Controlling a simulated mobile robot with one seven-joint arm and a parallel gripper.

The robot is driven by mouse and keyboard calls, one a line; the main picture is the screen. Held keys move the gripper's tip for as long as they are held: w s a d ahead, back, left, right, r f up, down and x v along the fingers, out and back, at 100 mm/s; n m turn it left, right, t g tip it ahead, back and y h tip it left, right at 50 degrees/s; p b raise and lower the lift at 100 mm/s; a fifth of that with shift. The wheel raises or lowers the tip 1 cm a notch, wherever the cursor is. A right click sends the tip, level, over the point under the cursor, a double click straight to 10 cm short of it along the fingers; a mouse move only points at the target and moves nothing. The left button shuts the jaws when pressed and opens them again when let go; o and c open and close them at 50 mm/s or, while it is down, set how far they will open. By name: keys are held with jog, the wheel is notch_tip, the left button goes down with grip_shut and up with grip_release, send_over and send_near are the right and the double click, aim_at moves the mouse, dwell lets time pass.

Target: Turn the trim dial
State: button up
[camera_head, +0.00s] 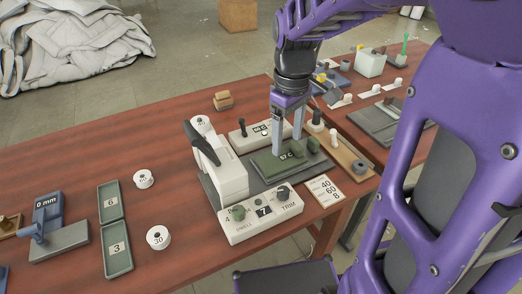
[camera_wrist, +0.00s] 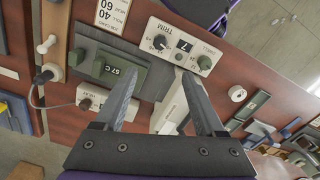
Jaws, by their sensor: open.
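The white control box (camera_head: 255,228) stands near the table's front edge, with a dark trim dial (camera_head: 283,192) at its right end. A display (camera_head: 264,211) reading 7 and a green dwell dial (camera_head: 238,213) sit beside it. In the wrist view the trim dial (camera_wrist: 160,42) lies beyond my fingertips, next to the TRIM label. My gripper (camera_head: 287,147) is open and empty, pointing down over the green block marked 57 C, behind the control box. Its fingers also show in the wrist view (camera_wrist: 159,77), apart from the dial.
The white press (camera_head: 226,180) with a dark lever stands left of my gripper. The green block (camera_head: 270,163) lies below my gripper. A card with numbers (camera_head: 323,191) lies right of the control box. White rolls (camera_head: 158,238) and green trays (camera_head: 117,262) are at the left.

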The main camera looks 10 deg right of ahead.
aim_at(283, 189)
notch_tip(283, 189, down, 17)
jog(key=b, duration=0.3)
jog(key=shift+s+f+b, duration=0.1)
jog(key=shift+f+b, duration=0.1)
jog(key=shift+b, duration=0.2)
jog(key=shift+d, duration=0.1)
grip_shut()
